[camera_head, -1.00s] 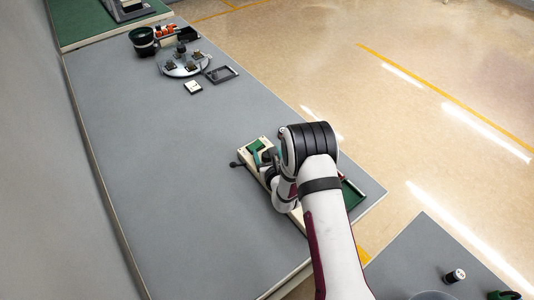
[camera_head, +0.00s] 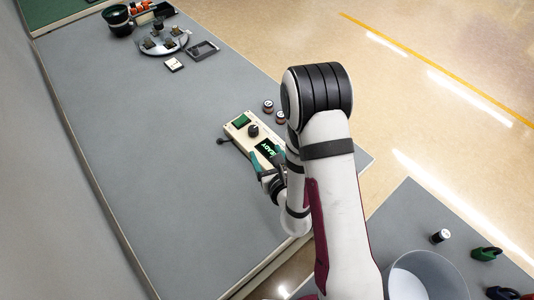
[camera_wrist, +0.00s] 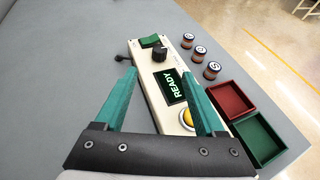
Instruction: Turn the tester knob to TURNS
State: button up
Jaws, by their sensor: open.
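The tester (camera_head: 238,132) is a long cream box on the grey table, also in the wrist view (camera_wrist: 150,88). Its black knob (camera_wrist: 160,53) stands up near the far end, and shows in the head view (camera_head: 252,130). I cannot read which setting the knob points to. The lit green display (camera_wrist: 170,87) reads READY. A yellow button (camera_wrist: 187,119) sits nearer, partly behind my right finger. My gripper (camera_wrist: 160,75) has teal fingers, open and empty, spread over the near part of the tester, short of the knob. In the head view my gripper (camera_head: 264,167) is beside the display.
A green square (camera_wrist: 150,41) is at the tester's far end and a black lever (camera_wrist: 121,58) sticks out left. Several small cans (camera_wrist: 195,53) stand to the right. A red tray (camera_wrist: 230,100) and a green tray (camera_wrist: 258,141) lie nearer. The table left is clear.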

aim_at(253, 129)
jog(key=shift+w, duration=0.1)
jog(key=w+y, duration=0.1)
jog(key=w+d+n+y, duration=0.1)
jog(key=w+n+g+y, duration=0.1)
jog(key=shift+w+d+r, duration=0.1)
jog(key=shift+d+r, duration=0.05)
jog(key=shift+r, duration=0.15)
jog(key=d+n+g, duration=0.1)
jog(key=d+n+g+y, duration=0.1)
jog(key=d, duration=0.1)
jog(key=shift+w+d+f+n+y, duration=0.15)
jog(key=shift+w+d+n+y, duration=0.05)
jog(key=shift+d+n+y, duration=0.1)
jog(key=shift+d+f+n, duration=0.15)
jog(key=shift+f+n, duration=0.05)
jog(key=shift+n, duration=0.1)
jog(key=x, duration=1.5)
jog(key=shift+s+a+f, duration=0.1)
jog(key=shift+a+f, duration=0.05)
jog(key=shift+a, duration=0.2)
jog(key=shift+c, duration=0.2)
grip_shut()
